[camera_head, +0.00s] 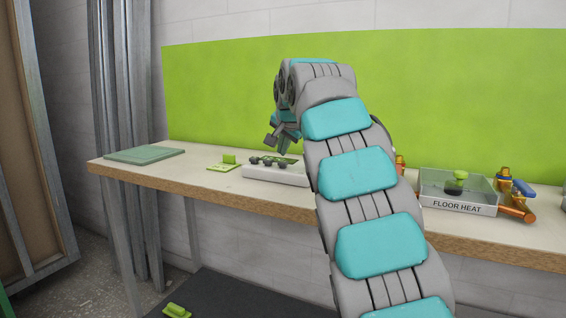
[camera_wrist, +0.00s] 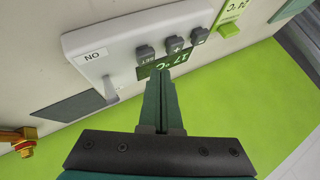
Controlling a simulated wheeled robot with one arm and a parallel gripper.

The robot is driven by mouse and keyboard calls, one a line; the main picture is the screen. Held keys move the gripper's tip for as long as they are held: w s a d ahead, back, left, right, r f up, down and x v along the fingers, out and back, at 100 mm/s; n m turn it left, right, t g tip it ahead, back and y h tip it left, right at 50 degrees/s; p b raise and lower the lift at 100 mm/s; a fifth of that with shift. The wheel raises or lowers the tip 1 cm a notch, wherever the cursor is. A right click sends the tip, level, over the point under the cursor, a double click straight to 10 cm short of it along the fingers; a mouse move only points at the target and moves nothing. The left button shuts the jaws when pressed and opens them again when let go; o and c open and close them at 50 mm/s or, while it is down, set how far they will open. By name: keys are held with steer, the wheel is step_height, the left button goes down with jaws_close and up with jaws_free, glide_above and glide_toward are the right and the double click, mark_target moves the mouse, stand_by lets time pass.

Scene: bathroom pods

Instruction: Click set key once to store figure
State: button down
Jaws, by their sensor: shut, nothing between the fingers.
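A white control unit (camera_head: 262,173) lies on the workbench in the head view; it also shows in the wrist view (camera_wrist: 120,42), upside down. Its green display (camera_wrist: 178,62) shows 17 °C, partly covered by my fingers. A row of three dark keys runs beside the display: the set key (camera_wrist: 145,53), a plus key (camera_wrist: 173,44) and another key (camera_wrist: 200,36). My gripper (camera_wrist: 161,76) is shut and empty. Its tips overlap the display, just beside the set key in the wrist view. I cannot tell if they touch anything. In the head view my gripper (camera_head: 286,146) is above the unit.
A lever (camera_wrist: 110,88) stands at the unit's labelled end. A green stand (camera_head: 226,163) with a 24 °C card (camera_wrist: 232,8) is beside the unit. A green mat (camera_head: 144,155) lies far left; a FLOOR HEAT box (camera_head: 456,208) with brass fittings is right.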

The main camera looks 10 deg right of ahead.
mark_target(282, 162)
steer(key=shift+f, duration=0.15)
steer(key=shift+f, duration=0.25)
steer(key=shift+f+b, duration=0.4)
steer(key=shift+f, duration=0.15)
stand_by(0.9)
stand_by(0.3)
steer(key=shift+r+p, duration=0.95)
steer(key=shift+r, duration=0.05)
steer(key=shift+r+p, duration=0.8)
steer(key=shift+r, duration=0.65)
steer(key=shift+w+r, duration=0.15)
steer(key=shift+r, duration=0.85)
